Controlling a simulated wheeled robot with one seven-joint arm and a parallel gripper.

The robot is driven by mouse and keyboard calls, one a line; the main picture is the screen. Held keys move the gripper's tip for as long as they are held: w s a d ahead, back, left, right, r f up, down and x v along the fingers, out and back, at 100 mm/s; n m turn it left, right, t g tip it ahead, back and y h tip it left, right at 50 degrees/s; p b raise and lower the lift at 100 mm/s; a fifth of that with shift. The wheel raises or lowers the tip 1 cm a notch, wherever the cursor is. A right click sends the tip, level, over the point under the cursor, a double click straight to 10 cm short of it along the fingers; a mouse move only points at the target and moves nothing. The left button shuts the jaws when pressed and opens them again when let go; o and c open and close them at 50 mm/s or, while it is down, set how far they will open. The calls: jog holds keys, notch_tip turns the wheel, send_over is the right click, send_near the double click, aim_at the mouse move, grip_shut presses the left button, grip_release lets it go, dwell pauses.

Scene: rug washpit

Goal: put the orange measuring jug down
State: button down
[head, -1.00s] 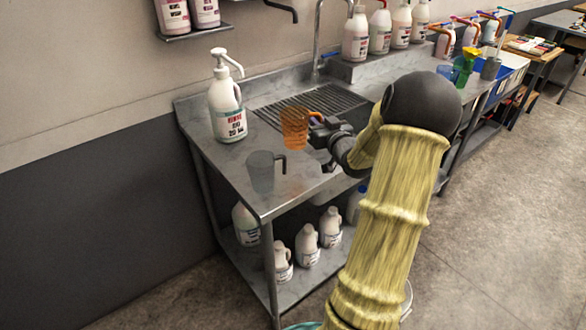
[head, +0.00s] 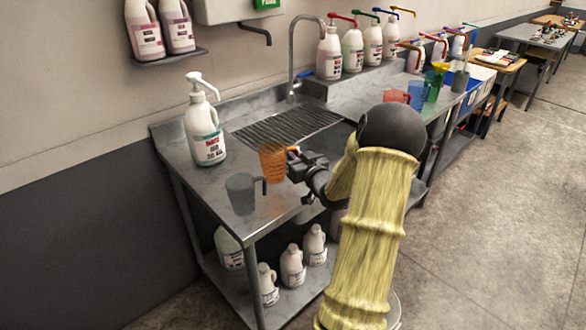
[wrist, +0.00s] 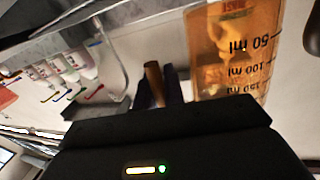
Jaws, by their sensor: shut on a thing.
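The orange measuring jug (head: 272,161) is upright at the near left part of the steel sink bench (head: 205,187). My gripper (head: 294,156) is at its right side, shut on its handle. In the wrist view the jug (wrist: 235,50) is close up with its volume marks upside down, and the handle (wrist: 153,82) is between the fingers (wrist: 160,88). I cannot tell whether the jug's base touches the bench or hangs just above it.
A grey jug (head: 241,194) stands just left and in front of the orange jug. A white pump bottle (head: 204,130) stands behind it on the left. The ribbed drain grille (head: 288,122) lies behind. Several bottles sit on the lower shelf (head: 300,296).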

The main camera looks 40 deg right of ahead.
jog(key=shift+f, duration=2.3)
jog(key=shift+f, duration=0.2)
jog(key=c, duration=1.5)
grip_release()
jog(key=shift+r, duration=0.1)
